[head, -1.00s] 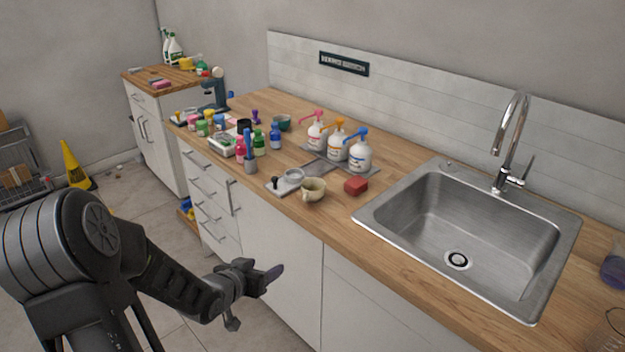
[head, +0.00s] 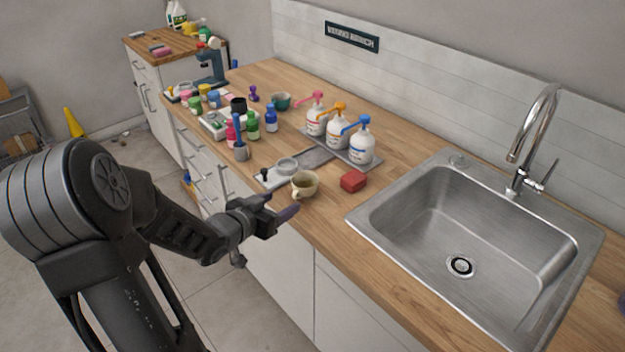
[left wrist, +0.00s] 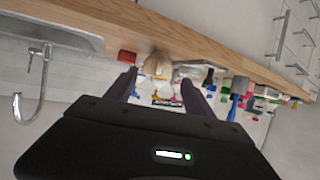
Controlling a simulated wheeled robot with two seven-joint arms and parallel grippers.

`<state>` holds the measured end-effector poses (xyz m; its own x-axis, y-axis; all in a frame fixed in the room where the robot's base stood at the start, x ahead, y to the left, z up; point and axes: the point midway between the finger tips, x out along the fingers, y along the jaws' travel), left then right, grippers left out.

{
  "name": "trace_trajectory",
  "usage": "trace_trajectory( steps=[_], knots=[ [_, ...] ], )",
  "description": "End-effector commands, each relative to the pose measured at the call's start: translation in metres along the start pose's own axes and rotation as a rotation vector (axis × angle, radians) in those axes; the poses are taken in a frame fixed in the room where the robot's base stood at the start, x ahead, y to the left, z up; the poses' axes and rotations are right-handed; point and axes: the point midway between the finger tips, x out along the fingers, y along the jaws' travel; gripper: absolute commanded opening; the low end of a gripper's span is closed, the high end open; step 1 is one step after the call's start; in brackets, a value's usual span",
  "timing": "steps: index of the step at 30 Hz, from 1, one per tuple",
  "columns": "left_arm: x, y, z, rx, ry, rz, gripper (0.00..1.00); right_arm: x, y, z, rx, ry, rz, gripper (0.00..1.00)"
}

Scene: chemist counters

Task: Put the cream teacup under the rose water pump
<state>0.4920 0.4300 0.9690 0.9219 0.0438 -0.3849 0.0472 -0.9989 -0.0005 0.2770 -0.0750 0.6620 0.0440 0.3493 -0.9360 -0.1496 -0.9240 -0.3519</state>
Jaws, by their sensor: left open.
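The cream teacup (head: 305,186) stands upright on the wooden counter near its front edge, with its handle toward the front left. Three white pump bottles stand in a row behind it on a grey tray, with a pink pump (head: 316,117), an orange pump (head: 338,126) and a blue pump (head: 361,143). I cannot read which one holds rose water. My left gripper (head: 281,205) is open and empty at the counter's front edge, just short of the teacup. In the left wrist view the teacup (left wrist: 158,65) shows beyond and between the fingers. My right gripper is not in view.
A red block (head: 353,180) lies right of the teacup, before the sink (head: 455,250). A small white scale-like item (head: 273,176) lies close to its left. A mortar-like grey cup (head: 241,152) and several coloured bottles crowd the left.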

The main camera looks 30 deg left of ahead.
Motion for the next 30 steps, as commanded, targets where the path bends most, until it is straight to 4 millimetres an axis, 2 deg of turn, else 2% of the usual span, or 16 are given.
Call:
trace_trajectory(
  steps=[8, 16, 26, 30],
  knots=[
    [0.0, 0.0, 0.0, -0.001, -0.001, 0.0, 0.62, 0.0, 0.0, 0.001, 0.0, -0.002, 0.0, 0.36],
    [0.024, 0.001, 0.001, -0.001, -0.001, 0.002, 0.62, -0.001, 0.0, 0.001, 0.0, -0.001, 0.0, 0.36],
    [0.027, 0.0, 0.0, 0.0, -0.001, 0.0, 0.62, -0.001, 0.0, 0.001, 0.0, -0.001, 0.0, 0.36],
    [0.036, 0.001, 0.001, -0.002, -0.002, 0.001, 0.62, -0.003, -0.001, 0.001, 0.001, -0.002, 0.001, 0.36]
  ],
)
